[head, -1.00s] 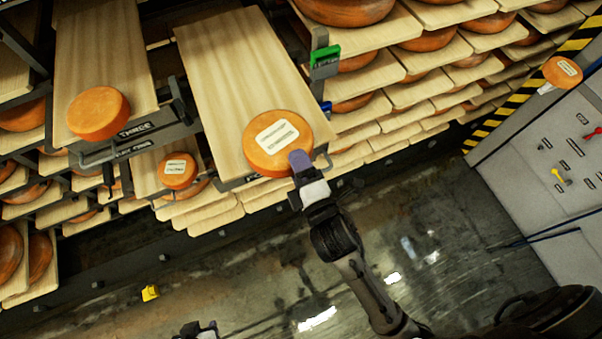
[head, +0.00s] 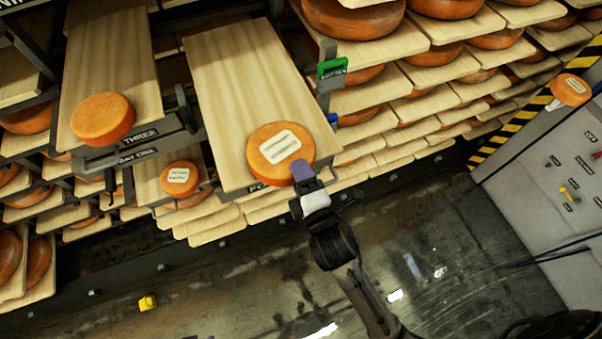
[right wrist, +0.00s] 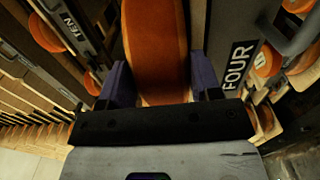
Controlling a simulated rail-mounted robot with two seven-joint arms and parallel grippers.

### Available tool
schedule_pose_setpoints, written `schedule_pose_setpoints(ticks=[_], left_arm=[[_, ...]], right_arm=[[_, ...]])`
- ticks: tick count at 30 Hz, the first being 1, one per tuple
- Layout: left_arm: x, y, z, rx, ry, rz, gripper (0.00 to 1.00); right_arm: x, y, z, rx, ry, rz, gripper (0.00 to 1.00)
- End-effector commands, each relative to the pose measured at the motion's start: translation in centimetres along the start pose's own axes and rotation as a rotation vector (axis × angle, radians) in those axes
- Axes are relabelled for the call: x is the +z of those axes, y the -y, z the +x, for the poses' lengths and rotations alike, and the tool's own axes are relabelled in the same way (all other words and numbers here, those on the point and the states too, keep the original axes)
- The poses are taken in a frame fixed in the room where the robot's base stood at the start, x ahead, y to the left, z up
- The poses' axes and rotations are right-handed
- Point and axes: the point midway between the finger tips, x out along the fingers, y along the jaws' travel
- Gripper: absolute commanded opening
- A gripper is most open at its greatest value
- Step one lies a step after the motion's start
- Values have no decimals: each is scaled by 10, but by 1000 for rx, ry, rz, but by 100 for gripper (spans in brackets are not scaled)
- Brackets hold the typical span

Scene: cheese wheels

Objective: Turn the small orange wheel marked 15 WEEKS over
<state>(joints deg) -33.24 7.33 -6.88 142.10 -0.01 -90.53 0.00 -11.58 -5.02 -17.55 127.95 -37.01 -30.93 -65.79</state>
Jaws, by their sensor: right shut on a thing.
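My right gripper (head: 304,180) is shut on the near edge of an orange wheel (head: 262,170), which lies at the front end of a wooden board (head: 240,75) with its pale label facing up. In the right wrist view the wheel (right wrist: 156,45) sits between the two purple fingers (right wrist: 158,88). Smaller labelled orange wheels show on a lower board, a small wheel (head: 178,182) at left, and on the grey cabinet, another wheel (head: 571,88) at far right. The label writing is too small to read, so I cannot tell which is marked 15 WEEKS. Only a possible sliver of my left gripper shows at the bottom edge.
A plain orange wheel (head: 103,118) lies on the board marked THREE (head: 110,50). The FOUR sign (right wrist: 237,66) is beside my right gripper. Racks of wheels (head: 420,85) fill the back. The grey cabinet (head: 540,170) stands right.

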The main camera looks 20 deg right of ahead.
Motion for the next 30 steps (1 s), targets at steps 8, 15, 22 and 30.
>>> schedule_pose_setpoints(ticks=[8, 15, 22, 30], left_arm=[[0, 0, 0, 1, 0, -1, 43], [0, -2, 0, 6, -1, -8, 43], [-1, -4, 1, 10, -2, -13, 43], [0, -3, 1, 8, -2, -10, 43]], right_arm=[[0, -4, 0, 9, -1, 2, 1], [0, -2, 0, 9, -1, 2, 1], [0, 0, 0, 10, -1, 1, 1], [0, 2, 0, 8, -1, 1, 70]])
